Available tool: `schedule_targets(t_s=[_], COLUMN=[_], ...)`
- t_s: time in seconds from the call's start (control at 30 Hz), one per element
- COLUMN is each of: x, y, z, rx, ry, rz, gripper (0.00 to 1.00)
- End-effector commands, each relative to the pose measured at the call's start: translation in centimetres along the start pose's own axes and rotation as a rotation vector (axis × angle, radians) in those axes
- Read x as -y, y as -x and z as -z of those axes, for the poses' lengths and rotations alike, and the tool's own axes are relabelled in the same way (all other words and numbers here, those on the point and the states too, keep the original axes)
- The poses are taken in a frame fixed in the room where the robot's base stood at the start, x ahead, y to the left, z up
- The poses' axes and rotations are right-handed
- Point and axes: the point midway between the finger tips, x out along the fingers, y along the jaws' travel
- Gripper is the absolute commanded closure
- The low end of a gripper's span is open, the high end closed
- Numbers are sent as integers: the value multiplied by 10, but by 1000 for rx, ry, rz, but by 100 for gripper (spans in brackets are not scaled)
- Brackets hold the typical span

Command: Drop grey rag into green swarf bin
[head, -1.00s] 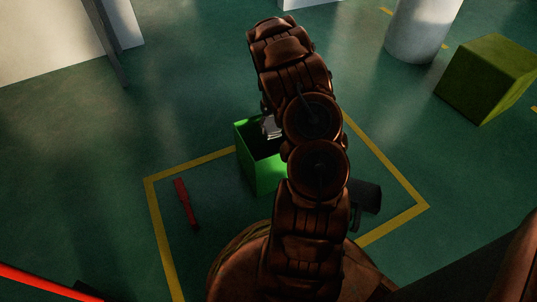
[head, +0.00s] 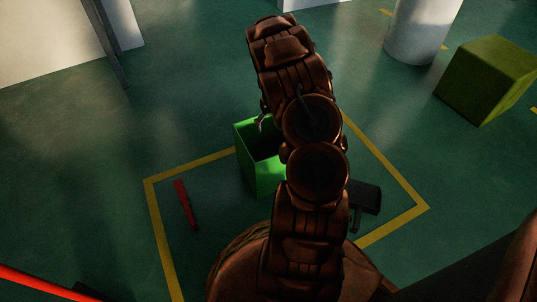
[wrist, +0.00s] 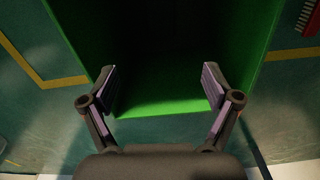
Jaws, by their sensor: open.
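The green swarf bin (head: 262,178) stands open-topped on the floor, left of my arm in the head view. In the wrist view its green wall (wrist: 165,95) lies just beyond my fingers, and its inside is mostly dark. My gripper (wrist: 160,88) is open, with its two fingers wide apart and nothing between them. It is over the bin; in the head view only a bit of it shows at the bin's rim, the rest hidden by my arm. The grey rag does not show in either view now; the bin's deep shadow could hide it.
A red brush-like tool (head: 186,205) lies on the floor left of the bin. A dark flat object (head: 366,197) is right of my arm. Yellow floor lines surround this area. An olive block (head: 488,80) and a pale column (head: 422,30) stand farther off.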

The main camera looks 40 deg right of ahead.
Motion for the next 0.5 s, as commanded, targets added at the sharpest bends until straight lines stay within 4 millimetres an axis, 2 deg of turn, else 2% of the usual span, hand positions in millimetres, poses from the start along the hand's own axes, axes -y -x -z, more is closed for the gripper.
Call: schedule_targets(t_s=[0.3,0.5], x=[0,1], y=[60,91], z=[2,1], rx=[-5,-1], ry=[1,2], rz=[-1,0], gripper=[11,11])
